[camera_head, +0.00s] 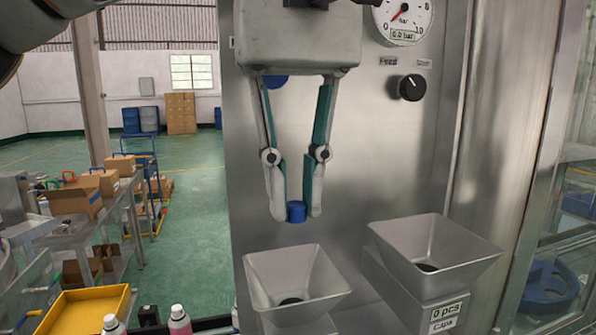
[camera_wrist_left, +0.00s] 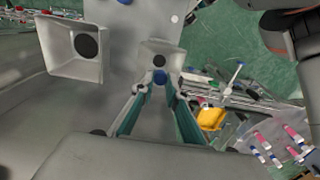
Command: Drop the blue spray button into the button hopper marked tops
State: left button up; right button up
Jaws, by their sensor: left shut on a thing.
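My left gripper (camera_head: 297,213) hangs down in front of the steel machine panel in the head view, its fingertips shut on the blue spray button (camera_head: 296,206). The button also shows between the fingertips in the left wrist view (camera_wrist_left: 160,77). Below the button stands a square steel funnel hopper (camera_head: 297,262) with a dark hole at its bottom; the button is above its rim, apart from it. No label of this hopper is readable, so I cannot confirm the tops marking. My right gripper is in neither view.
A second funnel hopper (camera_head: 434,243), labelled Caps with a 0 pcs display, stands to the right. The panel carries a pressure gauge (camera_head: 404,18) and a black knob (camera_head: 411,87). A yellow tray (camera_head: 75,318) and pink bottles (camera_head: 180,322) are at lower left.

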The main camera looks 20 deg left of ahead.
pick_arm(q)
jog(key=shift+f, duration=3.45)
jog(key=o, duration=0.7)
jog(key=shift+r, duration=0.15)
jog(key=s+d+r, duration=0.1)
jog(key=s, duration=0.1)
jog(key=s+d+r, duration=0.1)
jog(key=s+d, duration=0.1)
jog(key=s, duration=0.1)
jog(key=s+d+r, duration=0.1)
jog(key=s+d, duration=0.1)
jog(key=shift+s+r, duration=0.25)
jog(key=shift+r, duration=0.1)
